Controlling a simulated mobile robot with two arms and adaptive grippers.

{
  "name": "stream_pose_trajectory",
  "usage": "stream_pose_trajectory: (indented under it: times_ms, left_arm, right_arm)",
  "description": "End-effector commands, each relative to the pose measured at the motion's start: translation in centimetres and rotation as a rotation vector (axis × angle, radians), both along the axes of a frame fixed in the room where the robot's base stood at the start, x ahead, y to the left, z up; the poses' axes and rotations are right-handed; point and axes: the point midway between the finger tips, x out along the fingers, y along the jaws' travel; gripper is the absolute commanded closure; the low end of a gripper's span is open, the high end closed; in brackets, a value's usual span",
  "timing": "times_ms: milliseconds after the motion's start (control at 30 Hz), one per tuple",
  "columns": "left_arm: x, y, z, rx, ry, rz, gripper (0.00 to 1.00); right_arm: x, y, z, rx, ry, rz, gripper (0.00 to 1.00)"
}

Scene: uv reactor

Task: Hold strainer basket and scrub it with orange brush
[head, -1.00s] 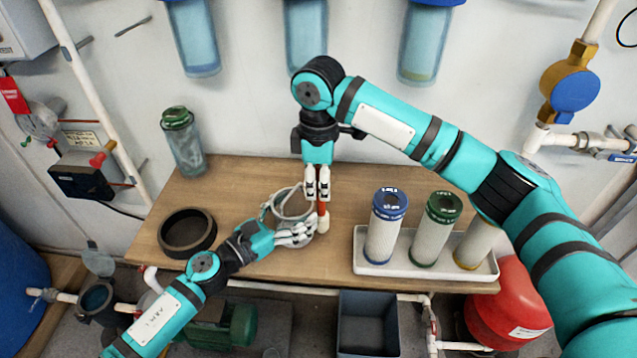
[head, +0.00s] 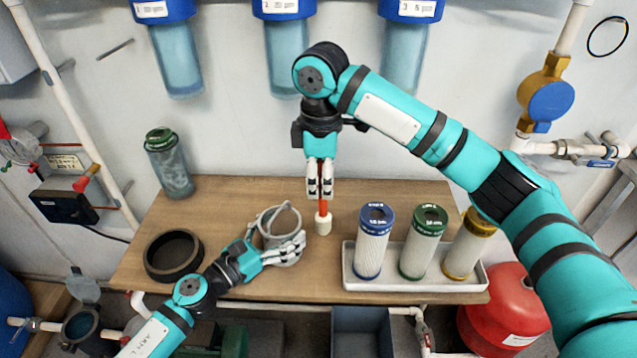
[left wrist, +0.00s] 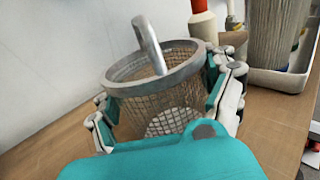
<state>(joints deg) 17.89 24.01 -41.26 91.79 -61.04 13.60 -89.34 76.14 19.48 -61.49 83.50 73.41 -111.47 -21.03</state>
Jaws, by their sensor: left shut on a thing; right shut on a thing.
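The strainer basket (head: 280,219) is a grey mesh cup with a rim and a loop handle. My left gripper (head: 291,252) is shut around its side, low over the table. In the left wrist view the basket (left wrist: 158,85) is tilted, its fingers (left wrist: 170,105) on both sides of the mesh. My right gripper (head: 320,184) points down and is shut on the orange brush (head: 323,222), whose pale head is lowest. The brush is upright just right of the basket and apart from it. The brush (left wrist: 203,22) also shows behind the basket in the left wrist view.
A white tray (head: 350,279) with blue, green and yellow-capped filter cartridges stands on the table (head: 218,203) at right. A black ring (head: 174,254) lies at left. A green-capped clear housing (head: 169,164) stands at the back left.

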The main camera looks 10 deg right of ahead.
Motion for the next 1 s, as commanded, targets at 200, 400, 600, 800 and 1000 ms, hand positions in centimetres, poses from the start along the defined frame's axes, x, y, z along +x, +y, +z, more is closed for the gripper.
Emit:
stream_pose_trajectory:
  times_ms: [200, 400, 600, 800, 1000]
  left_arm:
    - [0.0, 0.0, 0.0, 0.0, 0.0, 0.001, 0.0]
    - [0.0, 0.1, 0.0, 0.0, 0.0, 0.001, 0.0]
    - [-1.1, 1.5, -0.2, 0.002, 0.003, 0.003, 0.0]
    - [-3.8, 4.8, -0.2, 0.003, 0.003, 0.002, 0.0]
    - [-6.2, 7.8, -0.2, 0.002, 0.004, 0.002, 0.0]
  right_arm:
    - [0.0, 0.0, 0.0, 0.0, 0.0, 0.0, 1.0]
    - [0.0, 0.0, 0.0, 0.0, 0.0, 0.0, 1.0]
    - [0.0, 0.0, 0.0, 0.0, 0.0, 0.0, 1.0]
    - [0.0, 0.0, 0.0, 0.0, 0.0, 0.0, 1.0]
    - [0.0, 0.0, 0.0, 0.0, 0.0, 0.0, 1.0]
